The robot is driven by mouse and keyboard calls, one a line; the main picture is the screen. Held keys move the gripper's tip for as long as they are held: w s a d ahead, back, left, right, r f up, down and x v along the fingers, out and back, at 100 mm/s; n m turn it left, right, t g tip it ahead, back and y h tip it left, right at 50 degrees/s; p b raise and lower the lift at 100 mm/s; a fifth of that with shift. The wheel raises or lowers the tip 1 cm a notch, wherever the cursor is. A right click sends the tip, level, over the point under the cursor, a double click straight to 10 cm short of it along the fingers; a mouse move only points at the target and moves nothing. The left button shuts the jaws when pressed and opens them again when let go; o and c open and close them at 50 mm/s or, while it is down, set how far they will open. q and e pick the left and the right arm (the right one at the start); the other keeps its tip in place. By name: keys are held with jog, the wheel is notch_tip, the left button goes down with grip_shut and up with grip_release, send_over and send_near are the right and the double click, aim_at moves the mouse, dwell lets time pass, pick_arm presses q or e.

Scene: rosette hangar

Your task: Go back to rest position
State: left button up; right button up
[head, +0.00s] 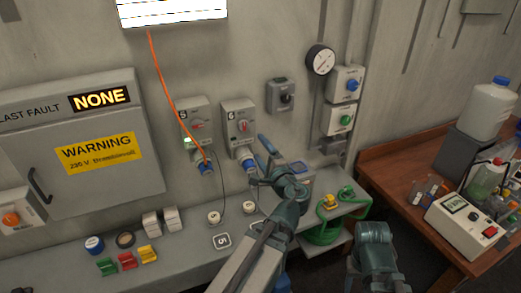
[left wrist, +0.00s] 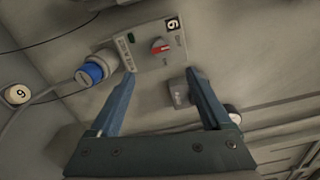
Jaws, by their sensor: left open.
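My left gripper (head: 259,161) is at the wall, just right of and below the right-hand switched socket box (head: 240,120). Its blue fingers are spread. The left wrist view shows the open gripper (left wrist: 160,76) with nothing between the fingertips. That view also shows the socket box (left wrist: 150,45) with its red switch and a blue-collared plug (left wrist: 92,72) in it, left of the fingers. The plug appears apart from the fingers. Part of my right arm shows at the lower right of the head view, but its gripper cannot be made out.
Another socket box (head: 195,118) holds a blue plug on an orange cable (head: 168,85). A wooden bench (head: 405,155) with bottles and a meter box stands at the right.

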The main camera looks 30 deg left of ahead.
pick_arm(q)
jog(key=shift+f, duration=0.1)
jog(key=s+d+f+n+g+h+b, duration=0.2)
jog(key=s+d+f+n+g+h, duration=0.15)
jog(key=f, duration=0.55)
jog(key=s+d+f+n+g+h+b, duration=0.2)
jog(key=d+f, duration=0.3)
jog(key=f, duration=0.3)
jog(key=s+d+f+g+h+b, duration=0.1)
jog(key=s+d+f+g+h, duration=0.2)
jog(key=s+d+f, duration=0.2)
jog(key=s+d+f+g+h+b, duration=0.1)
jog(key=s+d+f+g+h, duration=0.2)
jog(key=s+d, duration=0.4)
jog(key=d+f+n+h, duration=0.1)
jog(key=d+f, duration=0.1)
jog(key=d, duration=0.3)
jog(key=shift+s+d+f, duration=0.15)
jog(key=shift+d+f, duration=0.05)
jog(key=shift+f, duration=0.2)
